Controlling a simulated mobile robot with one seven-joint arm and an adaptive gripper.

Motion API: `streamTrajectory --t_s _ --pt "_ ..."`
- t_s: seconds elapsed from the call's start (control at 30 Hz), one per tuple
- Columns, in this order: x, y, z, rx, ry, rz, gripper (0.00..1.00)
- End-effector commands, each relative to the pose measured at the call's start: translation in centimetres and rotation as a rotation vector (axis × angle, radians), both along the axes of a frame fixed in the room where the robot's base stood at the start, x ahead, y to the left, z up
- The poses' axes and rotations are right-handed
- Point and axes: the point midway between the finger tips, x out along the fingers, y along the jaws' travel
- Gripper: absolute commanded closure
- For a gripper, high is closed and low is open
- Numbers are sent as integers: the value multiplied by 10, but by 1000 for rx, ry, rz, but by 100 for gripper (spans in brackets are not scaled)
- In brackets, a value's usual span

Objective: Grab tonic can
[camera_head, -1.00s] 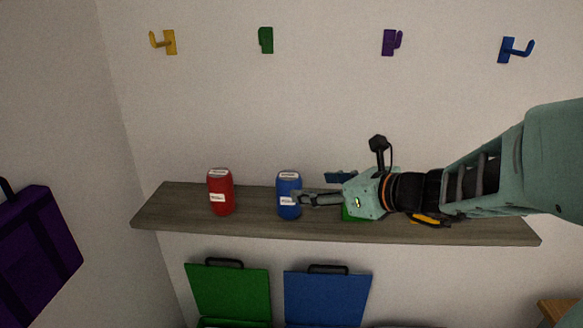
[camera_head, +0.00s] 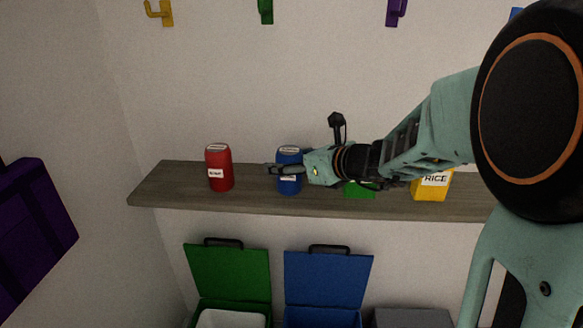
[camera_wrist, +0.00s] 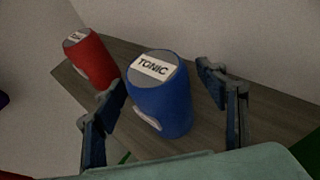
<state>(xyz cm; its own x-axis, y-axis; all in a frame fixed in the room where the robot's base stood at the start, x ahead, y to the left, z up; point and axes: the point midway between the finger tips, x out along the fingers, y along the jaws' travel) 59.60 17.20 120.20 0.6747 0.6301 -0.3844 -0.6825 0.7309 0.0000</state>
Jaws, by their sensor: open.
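The tonic can (camera_wrist: 163,101) is blue with a white "TONIC" label on its top, standing upright on the shelf. It also shows in the head view (camera_head: 289,184), partly covered by my gripper. My gripper (camera_head: 272,169) reaches in from the right at the can. In the wrist view, my gripper (camera_wrist: 170,90) is open, with one finger to the left and one to the right of the can. A gap shows between the can and the right finger; the left finger is closer to the can. I cannot tell whether it touches.
A red can (camera_head: 219,168) stands left on the wooden shelf (camera_head: 160,190). A green item (camera_head: 360,190) and a yellow rice package (camera_head: 432,186) are to the right. Open green (camera_head: 230,275) and blue (camera_head: 328,280) bins stand below. Coloured hooks (camera_head: 158,12) are on the wall.

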Motion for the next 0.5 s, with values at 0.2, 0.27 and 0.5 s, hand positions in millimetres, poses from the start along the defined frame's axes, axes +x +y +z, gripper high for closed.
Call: streamTrajectory --t_s 0.2,0.27,0.5 --pt "0 0 1 1 -1 0 40" --pt "0 0 1 1 -1 0 47" --pt "0 0 1 1 -1 0 72"
